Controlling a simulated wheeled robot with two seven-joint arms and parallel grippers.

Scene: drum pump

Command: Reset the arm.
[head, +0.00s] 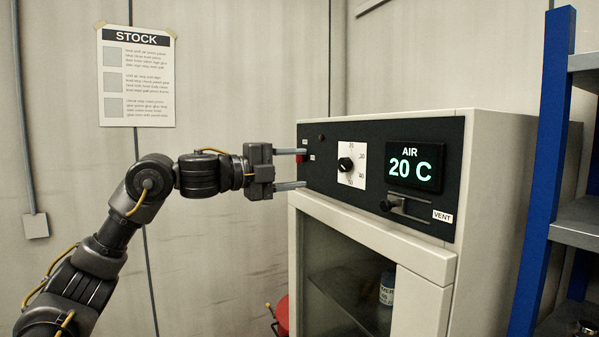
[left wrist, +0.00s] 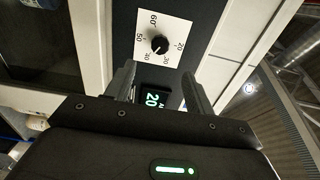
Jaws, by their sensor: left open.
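My left gripper (head: 304,168) is open and empty, its two fingers pointing right, one above the other, at the left end of the cabinet's dark control panel (head: 328,178). A small red part (head: 299,157) shows by the upper fingertip; whether they touch is unclear. The panel carries a black dial knob (head: 345,163) on a white scale and a display (head: 413,168) reading AIR 20 C. In the left wrist view, the gripper's open fingers (left wrist: 158,69) stand either side of the display (left wrist: 152,99), with the knob (left wrist: 159,45) beyond. My right gripper is not in view.
Below the panel, the pale cabinet (head: 420,305) has a glass door with a labelled bottle (head: 386,289) behind it. A VENT slider (head: 392,204) sits under the display. A blue-posted shelf (head: 541,180) stands right. A red object (head: 282,315) stands low beside the cabinet.

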